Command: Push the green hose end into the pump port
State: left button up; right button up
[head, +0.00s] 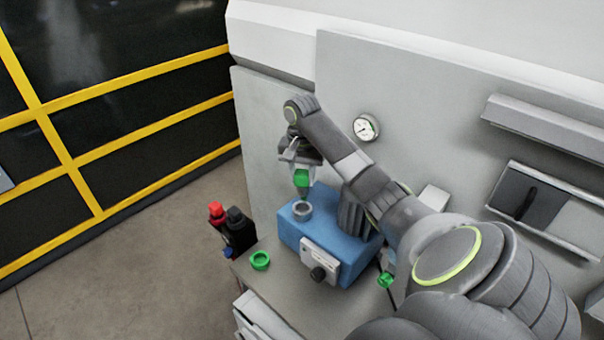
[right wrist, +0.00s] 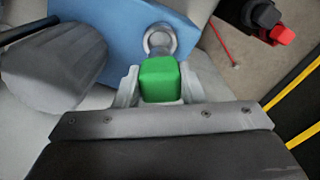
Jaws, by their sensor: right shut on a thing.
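The green hose end (head: 302,178) is held by my right gripper (head: 300,164), which is shut on it and points down. The pump is a blue block (head: 345,262) on the bench, with a grey ring-shaped port (head: 302,209) on its top. The hose end is just above the port in the head view, its tapered grey tip at or close to the ring. In the right wrist view the green body (right wrist: 160,79) sits between the fingers, with the port ring (right wrist: 160,39) beyond it. I cannot tell if the tip is inside. My left gripper is not in view.
A loose green ring (head: 260,260) lies on the bench left of the pump. Red and black parts (head: 232,228) stand at the bench's left edge. A gauge (head: 366,127) is on the grey wall behind. A small green piece (head: 386,280) is right of the pump.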

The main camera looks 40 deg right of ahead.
jog(key=shift+f+b, duration=0.7)
jog(key=shift+f, duration=3.25)
jog(key=shift+f+p, duration=0.1)
jog(key=shift+p, duration=0.5)
jog(key=shift+s+f, duration=0.1)
jog(key=shift+f, duration=0.25)
jog(key=o, duration=1.1)
jog(key=shift+r, duration=0.1)
